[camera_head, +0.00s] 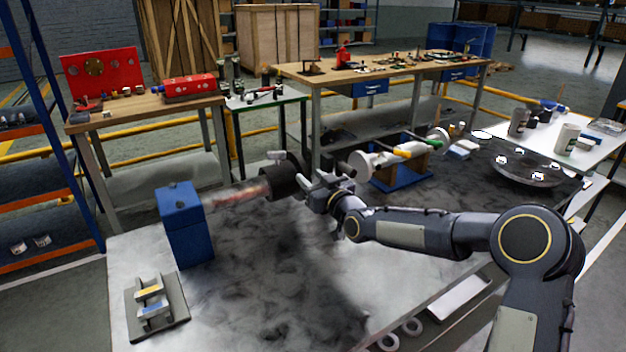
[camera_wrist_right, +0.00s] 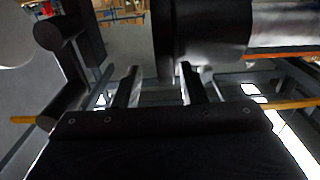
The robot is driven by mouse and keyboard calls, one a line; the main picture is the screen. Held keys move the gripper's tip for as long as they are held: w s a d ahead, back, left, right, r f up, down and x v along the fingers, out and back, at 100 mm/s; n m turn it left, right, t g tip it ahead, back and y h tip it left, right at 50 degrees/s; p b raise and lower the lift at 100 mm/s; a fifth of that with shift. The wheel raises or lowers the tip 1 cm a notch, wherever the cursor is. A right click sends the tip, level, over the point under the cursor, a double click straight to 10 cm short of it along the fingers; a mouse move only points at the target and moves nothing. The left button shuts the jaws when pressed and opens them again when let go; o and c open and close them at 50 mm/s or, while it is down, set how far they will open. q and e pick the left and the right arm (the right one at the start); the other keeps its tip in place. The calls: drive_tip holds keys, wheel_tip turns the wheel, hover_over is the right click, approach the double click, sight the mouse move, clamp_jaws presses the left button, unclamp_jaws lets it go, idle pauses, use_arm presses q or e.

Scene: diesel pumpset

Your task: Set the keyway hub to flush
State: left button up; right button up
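The black keyway hub (camera_head: 280,181) sits on a reddish, worn shaft (camera_head: 238,193) that sticks out from a blue block (camera_head: 181,222). My right gripper (camera_head: 312,186) is at the hub's right end, and its fingers partly hide that end. In the right wrist view the gripper (camera_wrist_right: 160,84) has its two fingers apart. The dark hub (camera_wrist_right: 212,30) and its flange edge lie just beyond the fingertips; I cannot tell whether they touch. My left gripper is not in view.
A grey plate with metal blocks (camera_head: 152,305) lies at the bench's front left. A white shaft assembly on a blue stand (camera_head: 402,178) is behind my right arm. A round dark disc (camera_head: 515,164) lies at the right. The bench middle (camera_head: 270,290) is clear.

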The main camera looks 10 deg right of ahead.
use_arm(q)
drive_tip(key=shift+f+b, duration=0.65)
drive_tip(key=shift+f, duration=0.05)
use_arm(e)
drive_tip(key=v, duration=0.7)
drive_tip(key=shift+s+d, duration=0.15)
drive_tip(key=shift+s, duration=0.2)
